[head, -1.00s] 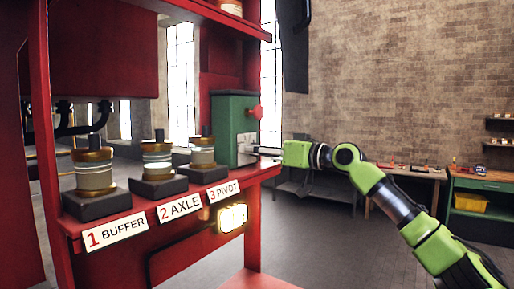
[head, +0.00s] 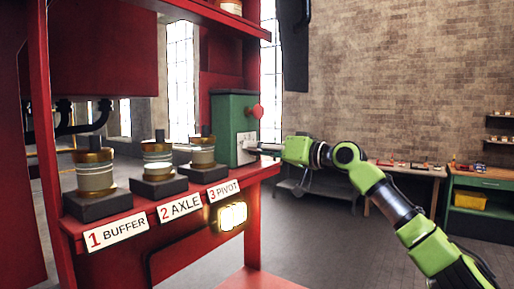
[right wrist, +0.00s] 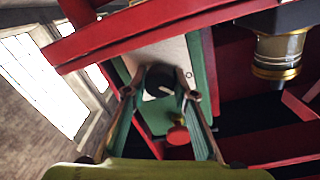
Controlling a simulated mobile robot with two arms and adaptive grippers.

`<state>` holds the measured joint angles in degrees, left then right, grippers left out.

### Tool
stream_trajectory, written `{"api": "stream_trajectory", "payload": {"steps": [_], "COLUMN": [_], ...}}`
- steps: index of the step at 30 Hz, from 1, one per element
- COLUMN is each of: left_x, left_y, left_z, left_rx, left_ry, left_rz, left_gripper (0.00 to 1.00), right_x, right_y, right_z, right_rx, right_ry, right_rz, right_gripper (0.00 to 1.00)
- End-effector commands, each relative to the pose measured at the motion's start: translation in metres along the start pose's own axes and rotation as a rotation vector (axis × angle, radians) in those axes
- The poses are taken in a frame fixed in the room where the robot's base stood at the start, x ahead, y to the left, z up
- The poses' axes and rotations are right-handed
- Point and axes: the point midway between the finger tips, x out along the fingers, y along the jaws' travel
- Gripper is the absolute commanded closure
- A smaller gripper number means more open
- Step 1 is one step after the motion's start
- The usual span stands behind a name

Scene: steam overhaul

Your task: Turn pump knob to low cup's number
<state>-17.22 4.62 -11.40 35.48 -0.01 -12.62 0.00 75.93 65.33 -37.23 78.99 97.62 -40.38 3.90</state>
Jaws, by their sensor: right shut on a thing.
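A green pump box (head: 228,120) stands at the right end of the red shelf, with a red round-headed part (head: 256,112) on its side and a pale dial plate (head: 246,139). In the right wrist view, the dark pump knob (right wrist: 157,83) with a white mark sits between my right fingers. My right gripper (head: 254,149) is shut on this knob. Three glass-and-brass cups stand in a row: the buffer cup (head: 95,175), the axle cup (head: 158,162) and the pivot cup (head: 203,152). Their fill levels are hard to compare. My left gripper is out of view.
Labels on the shelf edge read 1 BUFFER (head: 117,232), 2 AXLE (head: 180,208) and 3 PIVOT (head: 223,190). A lit lamp (head: 232,216) hangs below the shelf. A workbench (head: 405,169) and a green cabinet (head: 480,186) stand at the far right.

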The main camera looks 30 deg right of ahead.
Motion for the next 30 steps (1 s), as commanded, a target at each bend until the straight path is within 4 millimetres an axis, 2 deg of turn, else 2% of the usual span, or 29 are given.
{"api": "stream_trajectory", "payload": {"steps": [30], "left_x": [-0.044], "left_y": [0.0], "left_z": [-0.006], "left_rx": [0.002], "left_ry": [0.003], "left_rz": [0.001], "left_gripper": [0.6], "right_x": [0.001], "right_y": [0.001], "right_z": [-0.001], "right_rx": [0.933], "right_ry": [-0.033], "right_rz": [0.005], "right_gripper": [0.96]}}
